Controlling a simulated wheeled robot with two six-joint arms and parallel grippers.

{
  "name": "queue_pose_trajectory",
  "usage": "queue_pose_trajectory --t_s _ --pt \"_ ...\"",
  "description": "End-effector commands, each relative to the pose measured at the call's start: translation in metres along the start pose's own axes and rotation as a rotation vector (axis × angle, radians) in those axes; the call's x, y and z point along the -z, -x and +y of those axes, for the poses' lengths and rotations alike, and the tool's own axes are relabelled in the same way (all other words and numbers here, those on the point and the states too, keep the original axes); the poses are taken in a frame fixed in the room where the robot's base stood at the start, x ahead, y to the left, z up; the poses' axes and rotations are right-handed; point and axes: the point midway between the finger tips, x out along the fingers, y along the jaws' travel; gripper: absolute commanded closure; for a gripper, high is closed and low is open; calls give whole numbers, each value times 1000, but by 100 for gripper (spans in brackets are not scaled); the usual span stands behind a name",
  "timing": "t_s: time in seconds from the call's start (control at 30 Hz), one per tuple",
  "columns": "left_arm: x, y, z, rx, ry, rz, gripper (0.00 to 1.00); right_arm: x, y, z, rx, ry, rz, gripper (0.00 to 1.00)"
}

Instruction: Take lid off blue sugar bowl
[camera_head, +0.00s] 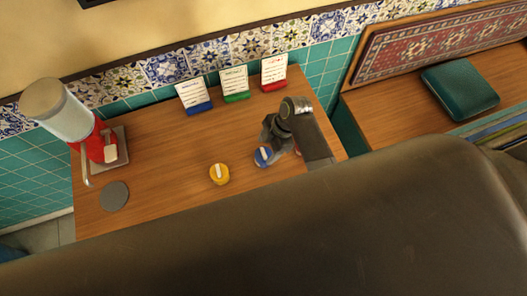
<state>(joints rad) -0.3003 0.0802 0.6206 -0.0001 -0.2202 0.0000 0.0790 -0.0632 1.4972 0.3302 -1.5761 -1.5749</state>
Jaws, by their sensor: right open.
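The blue sugar bowl's lid (263,156) shows on the right half of the wooden table as a blue round top with a white bar-shaped knob. The bowl under it is mostly hidden. My right gripper (270,143) is just behind and to the right of the lid, pointing down, open. I cannot tell if its fingers touch the lid, as the arm and fingers overlap there. A yellow round lid or bowl (219,174) with a white knob stands to the left. My left gripper is not in view.
Blue (195,97), green (235,85) and red (274,73) card stands line the back edge. The table's middle is clear.

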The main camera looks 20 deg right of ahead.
Motion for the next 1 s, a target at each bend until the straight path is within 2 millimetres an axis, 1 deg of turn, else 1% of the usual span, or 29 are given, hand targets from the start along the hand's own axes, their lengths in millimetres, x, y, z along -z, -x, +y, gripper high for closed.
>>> queue_pose_trajectory --t_s 0.1,0.2,0.47,0.57,0.77,0.8,1.0 --pt "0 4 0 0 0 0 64 1 -11 0 2 -1 1 35" --pt "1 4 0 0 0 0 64 1 -17 0 1 0 0 35" --pt "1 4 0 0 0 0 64 0 -19 0 -1 0 0 35" --pt "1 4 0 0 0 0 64 0 -19 0 -1 0 0 45" --pt "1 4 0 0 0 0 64 0 -18 0 -1 0 0 71" --pt "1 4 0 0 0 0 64 0 -18 0 -1 0 0 73" --pt "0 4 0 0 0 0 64 0 -18 0 -1 0 0 73"
